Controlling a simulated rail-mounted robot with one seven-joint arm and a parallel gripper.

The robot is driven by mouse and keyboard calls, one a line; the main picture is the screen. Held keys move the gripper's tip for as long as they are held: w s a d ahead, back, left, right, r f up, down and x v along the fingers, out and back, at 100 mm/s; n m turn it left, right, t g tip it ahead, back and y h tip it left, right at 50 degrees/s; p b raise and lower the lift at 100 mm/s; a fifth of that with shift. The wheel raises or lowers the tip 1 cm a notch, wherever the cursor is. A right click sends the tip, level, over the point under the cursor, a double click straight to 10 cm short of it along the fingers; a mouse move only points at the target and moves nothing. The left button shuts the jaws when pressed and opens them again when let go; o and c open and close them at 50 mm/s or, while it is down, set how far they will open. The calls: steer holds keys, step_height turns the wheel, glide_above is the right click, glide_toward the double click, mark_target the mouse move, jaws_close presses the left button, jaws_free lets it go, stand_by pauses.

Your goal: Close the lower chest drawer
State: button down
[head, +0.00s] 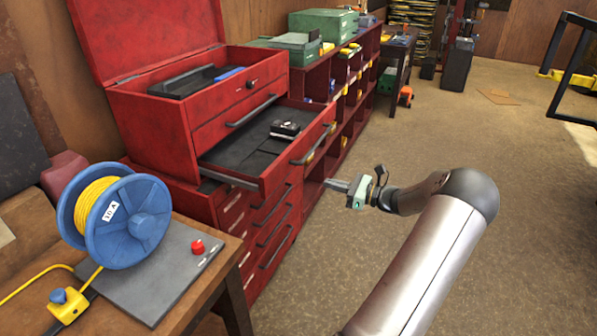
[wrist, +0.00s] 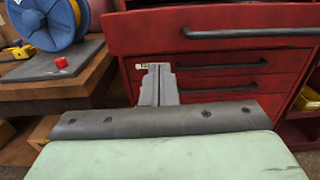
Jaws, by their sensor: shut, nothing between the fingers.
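The red tool chest (head: 160,128) stands with its lid raised. Its lower drawer (head: 240,158) is pulled out, with a dark liner and a small black item (head: 285,130) inside. The drawer's front and bar handle (head: 313,148) face right. My gripper (head: 330,185) is shut and empty, just outside and slightly below that front in the head view. In the wrist view, the shut fingers (wrist: 158,84) show below a large red drawer front (wrist: 200,20), which appears to be the open drawer's. I cannot tell whether they touch anything.
The red cabinet (head: 275,225) under the chest has several shut drawers with bar handles. A workbench at the left holds a blue cable reel (head: 140,225) and a red button (head: 198,247). Red shelving (head: 345,95) runs behind. The floor (head: 500,150) at the right is clear.

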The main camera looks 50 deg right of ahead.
mark_target(284, 170)
steer(key=p+x, duration=0.1)
steer(key=x, duration=0.3)
steer(key=p+x, duration=0.1)
steer(key=x, duration=0.3)
steer(key=p+x, duration=0.1)
steer(key=x, duration=0.3)
steer(key=shift+w+d+r, duration=0.15)
steer(key=shift+w+d, duration=0.05)
steer(key=shift+d, duration=0.05)
steer(key=shift+w+a+p, duration=0.2)
steer(key=shift+w+p, duration=0.15)
steer(key=shift+w, duration=0.25)
steer(key=shift+w, duration=0.1)
